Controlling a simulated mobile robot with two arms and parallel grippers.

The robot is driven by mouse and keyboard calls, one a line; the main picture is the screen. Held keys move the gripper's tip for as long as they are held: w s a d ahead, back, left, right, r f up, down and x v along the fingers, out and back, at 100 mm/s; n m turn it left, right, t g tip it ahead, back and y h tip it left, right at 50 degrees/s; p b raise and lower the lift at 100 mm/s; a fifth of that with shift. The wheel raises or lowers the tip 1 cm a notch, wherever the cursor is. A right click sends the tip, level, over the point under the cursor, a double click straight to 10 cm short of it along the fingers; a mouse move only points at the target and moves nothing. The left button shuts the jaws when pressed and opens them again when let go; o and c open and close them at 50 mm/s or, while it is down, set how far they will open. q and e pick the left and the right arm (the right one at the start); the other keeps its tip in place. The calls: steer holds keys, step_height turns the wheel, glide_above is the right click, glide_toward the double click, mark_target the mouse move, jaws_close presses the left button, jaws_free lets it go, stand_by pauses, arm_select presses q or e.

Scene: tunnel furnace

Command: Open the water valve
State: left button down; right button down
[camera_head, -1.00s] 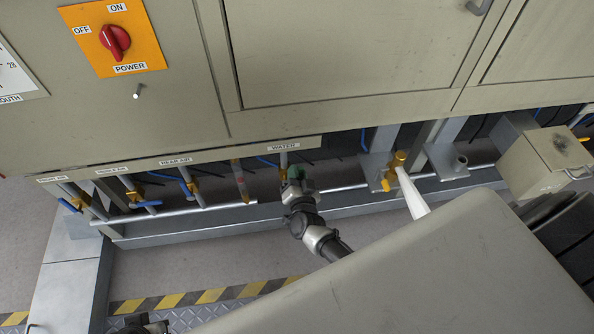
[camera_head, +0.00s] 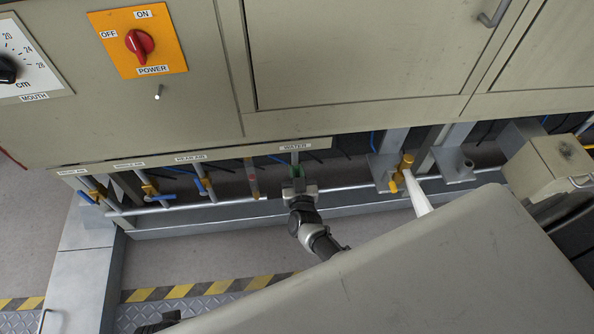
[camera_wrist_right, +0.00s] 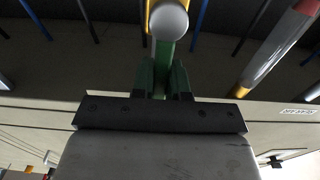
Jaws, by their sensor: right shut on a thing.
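The water valve sits under the WATER label (camera_head: 295,147) on the lower edge of the cabinet. In the head view my right gripper (camera_head: 297,182) is right below that label and covers most of the valve. In the right wrist view its green fingers (camera_wrist_right: 165,82) are shut on the green valve handle (camera_wrist_right: 167,58). The handle runs up between the fingers to a pale round end (camera_wrist_right: 169,20) and yellow fitting. A dark piece (camera_head: 157,323) at the bottom left of the head view may be my left gripper; its jaws cannot be made out.
Several blue-handled air valves (camera_head: 150,190) stand left of the water valve. A yellow valve (camera_head: 405,172) with a white pipe is to the right. A horizontal grey pipe (camera_head: 230,200) runs low along the cabinet. The red power switch (camera_head: 139,43) is at upper left.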

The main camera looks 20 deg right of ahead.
steer(key=shift+f, duration=0.1)
steer(key=c, duration=1.1)
jaws_free()
steer(key=shift+s+a, duration=0.1)
steer(key=shift+s, duration=0.1)
arm_select(q)
step_height(320, 180, down, 6)
steer(key=s+p, duration=0.2)
steer(key=s, duration=0.1)
steer(key=shift+a+f, duration=0.15)
steer(key=shift+a, duration=0.05)
arm_select(e)
steer(key=v, duration=1)
steer(key=shift+s, duration=0.2)
